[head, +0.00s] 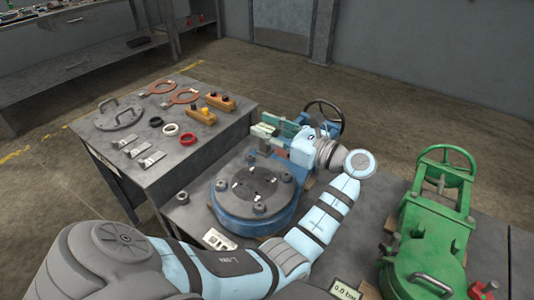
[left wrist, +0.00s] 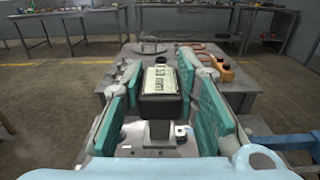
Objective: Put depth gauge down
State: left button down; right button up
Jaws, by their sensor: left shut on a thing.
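The depth gauge (left wrist: 160,80), a dark block with a pale display face, sits between the teal fingers of my left gripper (left wrist: 161,70) in the left wrist view. The fingers are shut on its sides. A metal part (left wrist: 160,131) shows below it. In the head view my left gripper (head: 275,132) is beyond the round blue flanged body (head: 253,208), near the right edge of the grey table (head: 215,143). There the gauge shows small and pale between the fingers. Whether its underside touches anything cannot be told. My right gripper is not in view.
The left table holds a handled round cover (head: 120,114), orange-brown gaskets (head: 181,97), wooden blocks (head: 201,116), a red ring (head: 188,139) and several flat metal pieces (head: 138,151). A handwheel (head: 324,117) stands behind my left wrist. A green valve (head: 430,235) stands at the right.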

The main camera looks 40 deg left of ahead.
aim_at(269, 149)
pick_arm(q)
notch_tip(269, 149, down, 6)
jog(key=shift+r+b, duration=0.1)
jog(key=shift+b, duration=0.8)
jog(key=shift+f, duration=0.5)
notch_tip(269, 149, down, 3)
jog(key=shift+b, duration=1)
jog(key=shift+f, duration=0.4)
jog(key=shift+r, duration=0.15)
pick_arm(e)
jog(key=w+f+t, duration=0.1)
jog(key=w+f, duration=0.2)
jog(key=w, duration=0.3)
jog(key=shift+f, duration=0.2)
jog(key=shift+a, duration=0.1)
pick_arm(q)
jog(key=c, duration=1.3)
grip_release()
jog(key=shift+o, duration=0.3)
jog(key=shift+d, duration=0.1)
